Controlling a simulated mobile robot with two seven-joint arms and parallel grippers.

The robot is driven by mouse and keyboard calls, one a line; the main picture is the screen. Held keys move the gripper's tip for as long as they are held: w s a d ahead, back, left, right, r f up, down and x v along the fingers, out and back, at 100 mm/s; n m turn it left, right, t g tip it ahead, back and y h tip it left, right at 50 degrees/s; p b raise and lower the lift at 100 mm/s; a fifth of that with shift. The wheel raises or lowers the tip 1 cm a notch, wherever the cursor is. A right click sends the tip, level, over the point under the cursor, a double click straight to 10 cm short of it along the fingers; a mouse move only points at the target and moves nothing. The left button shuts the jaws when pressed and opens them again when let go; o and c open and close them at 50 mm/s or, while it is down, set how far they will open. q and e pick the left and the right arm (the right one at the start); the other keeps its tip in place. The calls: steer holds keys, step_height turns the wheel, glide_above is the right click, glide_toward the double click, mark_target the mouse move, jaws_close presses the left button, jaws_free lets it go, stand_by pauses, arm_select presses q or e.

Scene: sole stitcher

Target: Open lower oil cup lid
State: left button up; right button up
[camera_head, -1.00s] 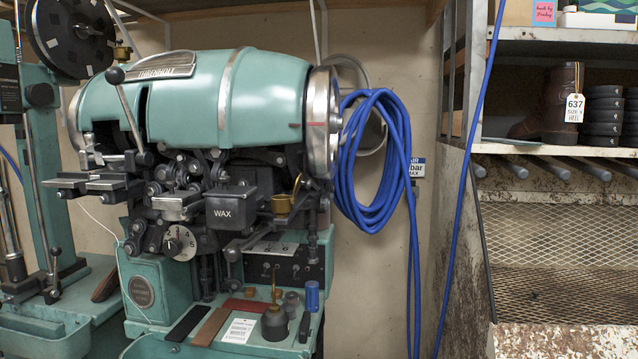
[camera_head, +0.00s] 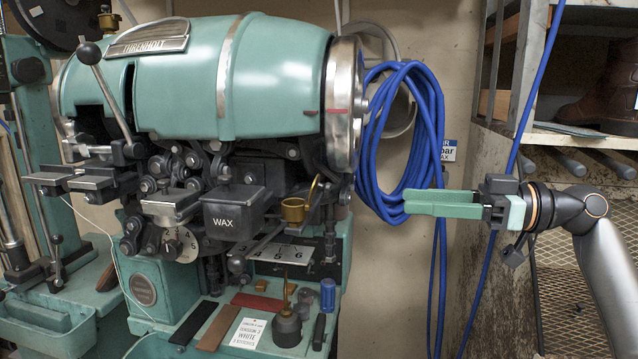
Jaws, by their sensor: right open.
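The lower oil cup (camera_head: 294,210) is a small brass cup on the front of the teal stitching machine (camera_head: 275,75), right of the black WAX box (camera_head: 235,212). A thin brass piece (camera_head: 312,190) rises at its right rim; I cannot tell clearly if this is the lid. My right gripper (camera_head: 408,202) has green fingers pointing left toward the cup. It is open and empty, well right of the cup, in front of the blue hose and touching nothing of the machine. My left gripper is not in view.
A coiled blue hose (camera_head: 385,135) hangs behind and beside my right fingers. The metal handwheel (camera_head: 343,105) juts out above and right of the cup. A small oil can (camera_head: 287,325) and a blue spool (camera_head: 328,294) stand on the ledge below. A shelf rack (camera_head: 580,140) stands at right.

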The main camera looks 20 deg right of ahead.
arm_select(q)
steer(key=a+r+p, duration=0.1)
steer(key=p, duration=0.1)
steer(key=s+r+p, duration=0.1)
steer(key=p, duration=0.1)
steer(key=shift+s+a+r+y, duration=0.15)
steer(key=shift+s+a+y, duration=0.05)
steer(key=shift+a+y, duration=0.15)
arm_select(e)
steer(key=r+x, duration=0.1)
steer(key=x, duration=1)
steer(key=shift+a+r, duration=0.3)
steer(key=shift+a, duration=0.35)
steer(key=shift+s, duration=0.1)
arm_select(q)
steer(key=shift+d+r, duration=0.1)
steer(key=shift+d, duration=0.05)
arm_select(e)
jaws_close()
